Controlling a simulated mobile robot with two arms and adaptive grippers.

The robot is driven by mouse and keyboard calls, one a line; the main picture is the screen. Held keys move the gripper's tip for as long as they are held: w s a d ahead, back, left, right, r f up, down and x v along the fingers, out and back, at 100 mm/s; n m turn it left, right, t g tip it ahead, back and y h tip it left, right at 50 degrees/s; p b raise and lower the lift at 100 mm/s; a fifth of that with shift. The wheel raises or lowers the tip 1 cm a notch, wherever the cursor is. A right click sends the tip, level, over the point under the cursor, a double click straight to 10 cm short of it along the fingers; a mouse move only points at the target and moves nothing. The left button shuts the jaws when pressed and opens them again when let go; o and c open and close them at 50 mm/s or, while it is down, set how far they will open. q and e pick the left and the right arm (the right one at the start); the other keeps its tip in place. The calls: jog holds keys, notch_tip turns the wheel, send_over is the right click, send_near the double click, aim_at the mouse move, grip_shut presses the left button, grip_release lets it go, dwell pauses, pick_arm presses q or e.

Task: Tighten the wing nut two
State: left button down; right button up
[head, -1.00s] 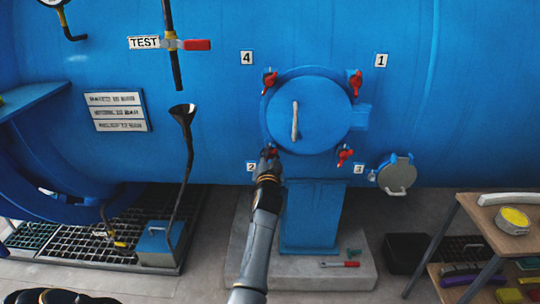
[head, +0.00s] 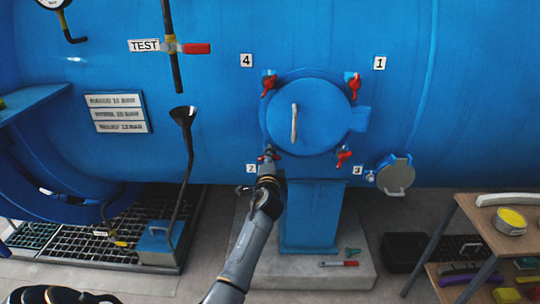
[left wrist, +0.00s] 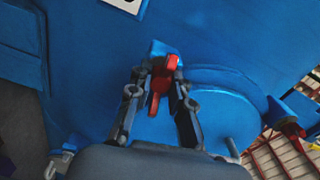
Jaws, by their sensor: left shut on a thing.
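The round blue hatch door (head: 320,118) is closed on the autoclave, with red wing nuts around its rim. Wing nut two (left wrist: 161,84) is red and sits between the two fingers of my left gripper (left wrist: 155,88) in the left wrist view. In the head view my left gripper (head: 268,156) is at the hatch's lower left, beside the label 2 (head: 252,168), and mostly covers that nut. My left gripper is shut on wing nut two. My right gripper is not in view.
Wing nuts four (head: 269,84), one (head: 354,84) and three (head: 343,156) stand around the hatch. A grey round cap (head: 395,176) is to the right. A blue pedestal (head: 312,220) stands below the hatch. A wooden table (head: 468,212) is at the lower right.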

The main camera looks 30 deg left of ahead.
pick_arm(q)
jog(key=m, duration=0.2)
jog(key=m+p, duration=0.1)
jog(key=m, duration=0.1)
jog(key=shift+a+r+m+p, duration=0.15)
jog(key=shift+m+p, duration=0.15)
jog(key=shift+m, duration=0.1)
jog(key=m+p, duration=0.2)
jog(key=m, duration=0.3)
jog(key=shift+r+p, duration=0.1)
jog(key=shift+p, duration=0.2)
jog(key=m+p, duration=0.3)
jog(key=m, duration=0.2)
jog(key=shift+m, duration=0.4)
jog(key=shift+m+p, duration=1.05)
jog(key=shift+m, duration=0.85)
jog(key=c, duration=1.4)
grip_release()
jog(key=shift+o, duration=1)
jog(key=shift+f, duration=0.25)
